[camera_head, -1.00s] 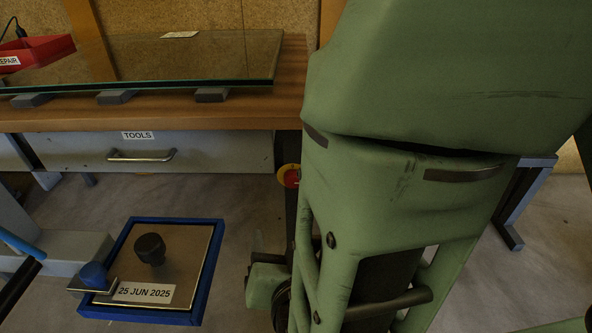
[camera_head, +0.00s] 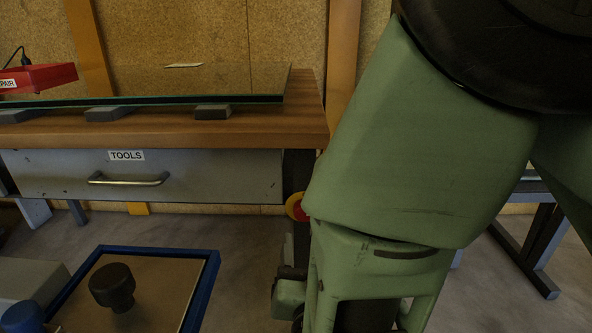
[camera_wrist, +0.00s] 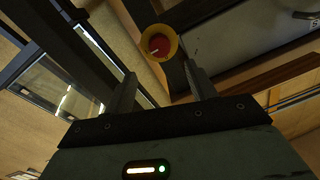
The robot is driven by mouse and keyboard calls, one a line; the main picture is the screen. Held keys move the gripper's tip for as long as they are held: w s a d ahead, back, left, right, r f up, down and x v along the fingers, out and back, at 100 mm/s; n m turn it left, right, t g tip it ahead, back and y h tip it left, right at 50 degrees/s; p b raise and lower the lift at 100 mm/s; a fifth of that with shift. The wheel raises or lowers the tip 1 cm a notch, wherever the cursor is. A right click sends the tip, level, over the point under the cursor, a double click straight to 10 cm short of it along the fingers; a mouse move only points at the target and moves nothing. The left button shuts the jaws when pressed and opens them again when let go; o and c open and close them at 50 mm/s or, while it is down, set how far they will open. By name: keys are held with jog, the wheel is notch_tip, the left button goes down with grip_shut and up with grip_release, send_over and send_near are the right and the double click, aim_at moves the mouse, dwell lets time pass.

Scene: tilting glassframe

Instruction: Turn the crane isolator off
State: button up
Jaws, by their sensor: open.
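A round red knob on a yellow plate, which looks like the crane isolator (camera_head: 297,207), is at the right end of the workbench beside the drawer. My arm covers its right edge in the head view. In the wrist view the isolator (camera_wrist: 160,43) lies ahead, between and just beyond the tips of my gripper (camera_wrist: 161,72). A small pale mark shows on its red knob. My gripper is open and empty, with a finger on each side. No contact with the knob can be made out. In the head view my arm mostly hides the gripper.
A glass sheet (camera_head: 190,98) lies on grey blocks on the wooden bench (camera_head: 250,130). Below is a drawer (camera_head: 220,178) labelled TOOLS. A blue-framed panel with a black knob (camera_head: 112,285) is lower left. A red REPAIR tray (camera_head: 40,77) sits at the left.

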jog(key=w+b, duration=0.1)
jog(key=w, duration=0.7)
jog(key=shift+w+a+b, duration=0.15)
jog(key=shift+w+b, duration=0.05)
jog(key=shift+b, duration=0.1)
jog(key=c, duration=1)
